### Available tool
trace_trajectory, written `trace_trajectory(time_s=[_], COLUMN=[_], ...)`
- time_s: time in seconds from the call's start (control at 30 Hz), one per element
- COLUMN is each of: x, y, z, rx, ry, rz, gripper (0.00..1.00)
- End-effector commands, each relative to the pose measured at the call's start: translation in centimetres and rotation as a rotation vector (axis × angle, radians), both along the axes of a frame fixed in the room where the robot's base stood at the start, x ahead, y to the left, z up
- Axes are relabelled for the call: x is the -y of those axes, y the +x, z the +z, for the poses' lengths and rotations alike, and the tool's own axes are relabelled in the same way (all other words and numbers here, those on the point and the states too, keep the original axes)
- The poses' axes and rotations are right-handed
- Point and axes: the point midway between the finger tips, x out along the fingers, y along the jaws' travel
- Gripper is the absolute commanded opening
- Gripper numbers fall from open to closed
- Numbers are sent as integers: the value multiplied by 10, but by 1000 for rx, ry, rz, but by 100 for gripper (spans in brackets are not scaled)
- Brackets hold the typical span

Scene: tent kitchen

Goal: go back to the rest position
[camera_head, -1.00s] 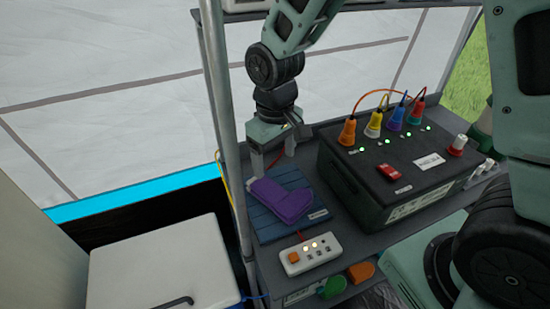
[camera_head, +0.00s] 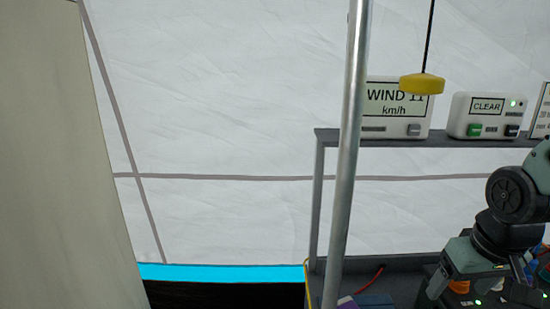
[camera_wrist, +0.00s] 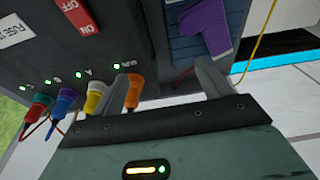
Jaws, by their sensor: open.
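My gripper (camera_head: 480,283) is at the lower right of the head view, partly cut off by the picture edge. In the wrist view my gripper (camera_wrist: 180,80) has its fingers apart, with nothing held between them. It is over the shelf beside the black box (camera_wrist: 110,60). A purple cloth-like piece (camera_wrist: 207,27) lies on a blue mat (camera_wrist: 185,47), apart from my gripper. Only small bits of the purple piece (camera_head: 347,302) and the blue mat (camera_head: 375,300) show at the bottom of the head view.
A yellow hanging disc (camera_head: 421,84) is before the wind display (camera_head: 395,110). A second display (camera_head: 487,115) stands right.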

Motion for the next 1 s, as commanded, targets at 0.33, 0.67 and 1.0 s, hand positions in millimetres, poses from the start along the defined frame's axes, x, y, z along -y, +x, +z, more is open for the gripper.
trace_trajectory(time_s=[0.33,0.67,1.0], x=[-70,-155,-177], y=[-31,-102,-137], z=[23,52,60], rx=[-52,-152,-192], ry=[15,-4,-24], rz=[202,526,650], gripper=[77,77,77])
